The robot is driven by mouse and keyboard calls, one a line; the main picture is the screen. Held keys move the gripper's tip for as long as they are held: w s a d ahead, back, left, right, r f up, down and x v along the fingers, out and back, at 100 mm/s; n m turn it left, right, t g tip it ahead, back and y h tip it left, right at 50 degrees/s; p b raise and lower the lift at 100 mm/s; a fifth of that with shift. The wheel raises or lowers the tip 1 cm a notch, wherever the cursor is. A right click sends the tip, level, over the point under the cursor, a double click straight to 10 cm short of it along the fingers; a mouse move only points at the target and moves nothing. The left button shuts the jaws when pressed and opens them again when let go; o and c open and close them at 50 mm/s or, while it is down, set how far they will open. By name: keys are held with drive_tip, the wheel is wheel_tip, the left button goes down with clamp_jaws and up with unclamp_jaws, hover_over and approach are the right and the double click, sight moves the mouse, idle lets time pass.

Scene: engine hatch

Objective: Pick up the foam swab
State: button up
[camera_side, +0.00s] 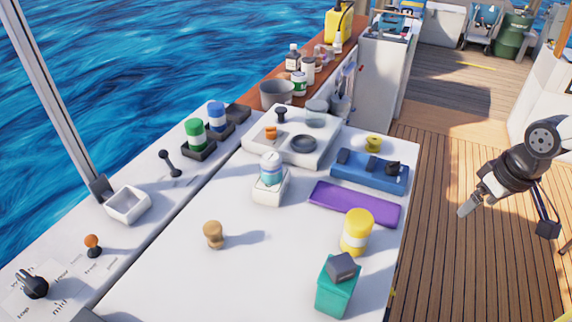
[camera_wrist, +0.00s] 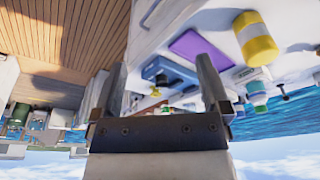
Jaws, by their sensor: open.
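No thing in view is clearly a foam swab. A dark grey block (camera_side: 342,266) rests tilted on a teal box (camera_side: 335,291) at the near right of the white table, and small dark pieces sit on a blue tray (camera_side: 368,179); I cannot tell whether any is the swab. My gripper (camera_side: 467,209) hangs in the air right of the table, above the wooden deck, apart from everything. In the wrist view my gripper (camera_wrist: 163,75) is open with nothing between its fingers; the blue tray (camera_wrist: 163,72) shows beyond them.
A purple mat (camera_side: 354,204) and yellow jar (camera_side: 357,233) stand near the table's right edge. A white and teal bottle (camera_side: 271,169), a tan knob-like piece (camera_side: 213,234) and a white raised tray (camera_side: 313,157) stand further left. The table's front left is mostly clear.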

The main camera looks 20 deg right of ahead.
drive_tip(key=w+a+m+t+y, duration=0.1)
drive_tip(key=w+a+m+y, duration=0.45)
drive_tip(key=a, duration=0.75)
drive_tip(key=w+a+r+m+y, duration=0.1)
drive_tip(key=w+a+m+y, duration=0.2)
drive_tip(key=w+a+m, duration=0.8)
drive_tip(key=w+a+m+t+y, duration=0.1)
drive_tip(key=w+a+m+y, duration=0.3)
drive_tip(key=a, duration=1)
drive_tip(key=m, duration=0.1)
approach(220, 236)
drive_tip(key=shift+w+a, duration=0.25)
drive_tip(key=shift+a, duration=0.3)
drive_tip(key=shift+w+a, duration=0.3)
drive_tip(key=shift+a, duration=0.2)
drive_tip(key=shift+f, duration=0.65)
drive_tip(key=shift+x, duration=1.3)
drive_tip(key=shift+a, duration=0.15)
drive_tip(key=shift+x, duration=2.45)
